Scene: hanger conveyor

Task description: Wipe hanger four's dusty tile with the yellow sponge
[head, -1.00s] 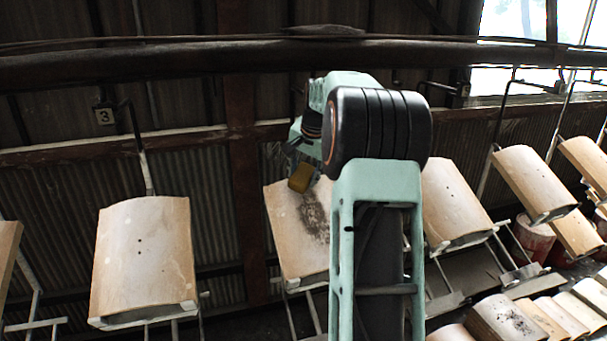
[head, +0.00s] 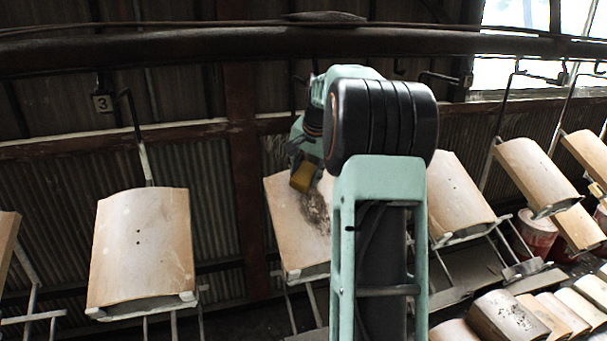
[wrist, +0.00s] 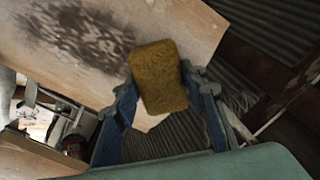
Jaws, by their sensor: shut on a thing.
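The yellow sponge (head: 304,177) is held at the end of my arm, in front of the upper part of a dusty tile (head: 292,232). My gripper (wrist: 160,95) is shut on the sponge, which shows in the wrist view (wrist: 158,72). The tile hangs tilted, with a dark dust patch (head: 318,212) just below and right of the sponge in the head view. In the wrist view the dark patch (wrist: 80,38) lies left of the sponge. I cannot tell whether the sponge touches the tile. My arm hides the tile's right side and its hanger number.
A clean-looking tile (head: 143,245) hangs at left under a sign reading 3 (head: 102,103). More tiles (head: 455,195) hang at right. A thick dark rail (head: 150,68) runs overhead. Several tiles (head: 505,315) lie at lower right, near red-and-white drums (head: 537,232).

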